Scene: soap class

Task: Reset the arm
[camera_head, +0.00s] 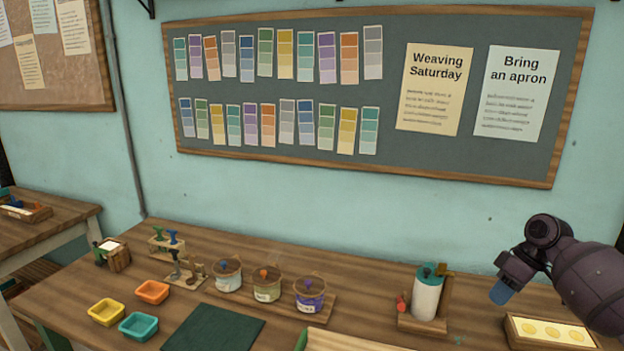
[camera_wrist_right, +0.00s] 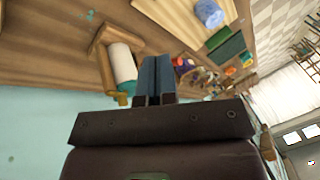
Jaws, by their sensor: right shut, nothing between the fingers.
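My right gripper (camera_head: 499,291) is at the right of the head view, raised above the right end of the wooden table (camera_head: 380,285). Its blue fingers are together, with nothing between them, and they also show in the right wrist view (camera_wrist_right: 157,82). It is apart from the white roll on its wooden stand (camera_head: 426,296), which stands to its left. My left gripper is in neither view.
Three jars (camera_head: 267,284) stand on a wooden board. Yellow, orange and teal dishes (camera_head: 138,326) and a dark green mat (camera_head: 215,329) lie at left. A wooden tray with yellow rounds (camera_head: 513,333) sits below my right arm. The wall board (camera_head: 390,160) hangs behind.

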